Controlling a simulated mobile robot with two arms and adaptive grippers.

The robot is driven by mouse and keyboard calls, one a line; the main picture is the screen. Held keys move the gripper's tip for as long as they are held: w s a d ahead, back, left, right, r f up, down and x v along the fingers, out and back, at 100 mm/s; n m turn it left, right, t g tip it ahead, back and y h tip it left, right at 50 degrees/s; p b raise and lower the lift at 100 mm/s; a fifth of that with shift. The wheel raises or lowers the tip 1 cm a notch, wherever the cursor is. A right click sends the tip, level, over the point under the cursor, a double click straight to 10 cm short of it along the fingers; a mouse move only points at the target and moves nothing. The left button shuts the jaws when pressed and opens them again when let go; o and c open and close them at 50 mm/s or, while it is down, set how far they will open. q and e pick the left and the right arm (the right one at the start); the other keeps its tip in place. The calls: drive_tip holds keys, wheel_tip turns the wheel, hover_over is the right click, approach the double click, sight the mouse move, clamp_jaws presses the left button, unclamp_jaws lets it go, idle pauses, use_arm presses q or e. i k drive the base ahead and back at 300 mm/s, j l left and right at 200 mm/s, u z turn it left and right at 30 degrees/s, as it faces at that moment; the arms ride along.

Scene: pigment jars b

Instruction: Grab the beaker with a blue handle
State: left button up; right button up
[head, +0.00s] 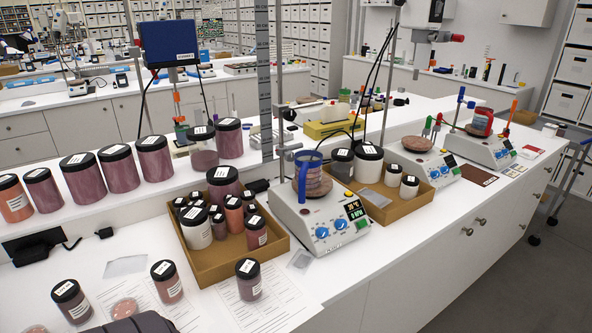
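The beaker with a blue handle (308,176) stands upright on the round top of the nearest hot plate stirrer (318,215), right of the middle in the head view. It holds reddish-brown contents, and its blue handle is on the near left side. A stand rod rises just behind it on the left. No gripper of mine can be made out. A dark rounded shape at the bottom left edge may be part of me, but I cannot tell which part.
A cardboard tray of jars (218,262) stands left of the stirrer and another tray (400,206) stands to its right. More stirrers stand farther right, one with a red-handled vessel (481,123). The white counter (350,262) has bare room in front of the stirrer.

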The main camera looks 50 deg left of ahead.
sight(308, 162)
drive_tip(key=u, duration=1.45)
drive_tip(key=l, duration=0.15)
